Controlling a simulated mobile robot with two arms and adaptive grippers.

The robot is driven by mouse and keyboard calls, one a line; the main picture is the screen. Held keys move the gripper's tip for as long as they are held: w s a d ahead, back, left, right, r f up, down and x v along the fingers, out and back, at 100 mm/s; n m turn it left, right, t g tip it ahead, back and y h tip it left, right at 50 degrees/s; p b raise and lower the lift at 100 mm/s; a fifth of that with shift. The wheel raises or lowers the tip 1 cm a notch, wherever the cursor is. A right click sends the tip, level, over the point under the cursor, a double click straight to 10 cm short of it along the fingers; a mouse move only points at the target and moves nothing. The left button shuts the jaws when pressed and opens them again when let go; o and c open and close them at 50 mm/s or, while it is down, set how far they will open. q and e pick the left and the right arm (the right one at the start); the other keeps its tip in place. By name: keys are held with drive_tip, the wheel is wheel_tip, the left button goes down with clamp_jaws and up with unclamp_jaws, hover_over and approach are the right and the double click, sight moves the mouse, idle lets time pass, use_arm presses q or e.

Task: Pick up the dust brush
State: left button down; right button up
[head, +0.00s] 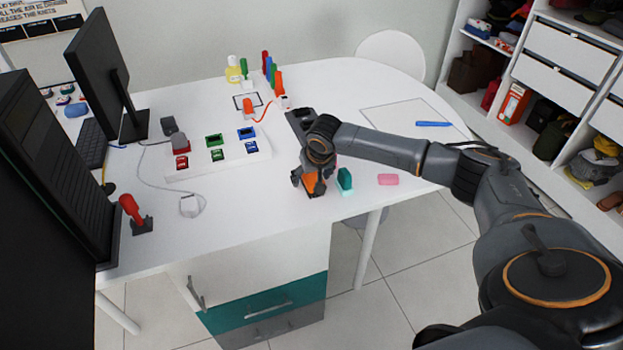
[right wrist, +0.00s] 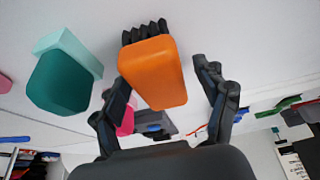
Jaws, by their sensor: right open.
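The dust brush (head: 312,183) has an orange handle block and dark bristles, and lies near the front edge of the white table. In the right wrist view the dust brush (right wrist: 153,72) sits between the two fingers, its black bristles at the far end. My right gripper (head: 308,179) is over it, partly hiding it in the head view. In the right wrist view my right gripper (right wrist: 163,78) is open, with a gap visible at least on the right side of the block. My left gripper is not in view.
A teal block on a paler teal base (head: 345,181) stands close to the right of the brush, and also shows in the right wrist view (right wrist: 62,75). A pink block (head: 388,179) lies further right. A white board with coloured pieces (head: 245,160) is to the left.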

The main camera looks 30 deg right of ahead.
drive_tip(key=c, duration=1.3)
drive_tip(key=shift+r+b, duration=0.1)
drive_tip(key=shift+b, duration=0.3)
wheel_tip(320, 180, up, 2)
drive_tip(key=shift+w+r+b, duration=0.1)
drive_tip(key=shift+r+b, duration=0.05)
drive_tip(key=shift+b, duration=0.45)
drive_tip(key=s+a+r+b, duration=0.1)
drive_tip(key=s+a+r, duration=0.1)
drive_tip(key=a+r, duration=0.1)
drive_tip(key=s+a+r+b, duration=0.1)
drive_tip(key=s+a+r, duration=0.2)
drive_tip(key=a+r, duration=0.1)
drive_tip(key=s+a+r, duration=0.2)
drive_tip(key=a+r, duration=0.2)
drive_tip(key=a, duration=0.1)
drive_tip(key=shift+s+b, duration=0.25)
drive_tip(key=shift+b, duration=0.15)
